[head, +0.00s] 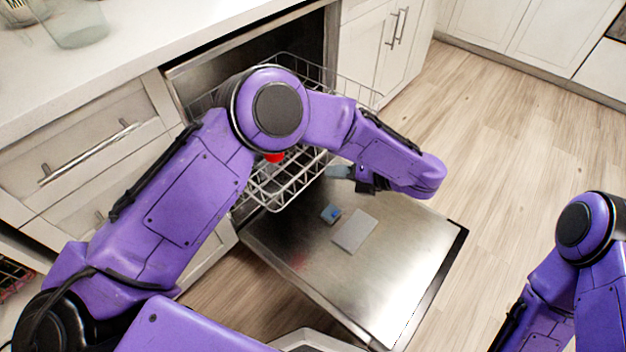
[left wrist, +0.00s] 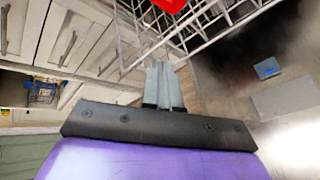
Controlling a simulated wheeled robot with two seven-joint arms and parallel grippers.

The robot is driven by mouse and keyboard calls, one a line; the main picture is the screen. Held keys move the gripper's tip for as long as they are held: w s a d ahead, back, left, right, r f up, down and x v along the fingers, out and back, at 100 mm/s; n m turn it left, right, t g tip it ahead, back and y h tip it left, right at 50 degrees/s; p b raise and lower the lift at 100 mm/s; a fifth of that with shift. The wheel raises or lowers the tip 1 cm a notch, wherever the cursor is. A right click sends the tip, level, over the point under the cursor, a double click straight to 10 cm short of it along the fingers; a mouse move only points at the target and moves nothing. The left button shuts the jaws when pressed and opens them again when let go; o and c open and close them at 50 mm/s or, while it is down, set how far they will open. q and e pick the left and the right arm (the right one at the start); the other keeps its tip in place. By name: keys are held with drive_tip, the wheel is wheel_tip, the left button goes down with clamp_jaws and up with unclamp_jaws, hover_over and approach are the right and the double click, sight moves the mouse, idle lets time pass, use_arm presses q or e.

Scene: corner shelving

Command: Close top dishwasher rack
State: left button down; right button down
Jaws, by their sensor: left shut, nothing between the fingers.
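The top dishwasher rack (head: 283,190) is a wire basket that stands pulled out of the dishwasher, over the lowered door (head: 400,255). A red item (head: 274,157) sits in it, mostly hidden behind my left arm. My left gripper (head: 339,171) is beside the rack's front right part in the head view, above the door. In the left wrist view its fingers (left wrist: 163,85) are shut and empty, pointing toward the rack wires (left wrist: 205,30); I cannot tell if they touch. The red item (left wrist: 170,4) shows at the top edge there. My right gripper is not in view; only part of that arm shows.
The open door lies low in front of the dishwasher, with a detergent compartment (head: 355,231) on its inner face. A counter (head: 110,75) and drawers (head: 85,150) stand at the left. A glass (head: 75,22) is on the counter. The wooden floor (head: 500,130) at the right is clear.

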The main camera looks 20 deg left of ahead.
use_arm(q)
drive_tip(key=s+d+f+n+t+y, duration=0.25)
drive_tip(key=s+d+n, duration=0.25)
drive_tip(key=d+n, duration=0.3)
drive_tip(key=n, duration=0.1)
approach(302, 174)
drive_tip(key=shift+t+h, duration=0.35)
drive_tip(key=x, duration=0.6)
drive_tip(key=shift+s+a, duration=0.15)
drive_tip(key=shift+a, duration=0.2)
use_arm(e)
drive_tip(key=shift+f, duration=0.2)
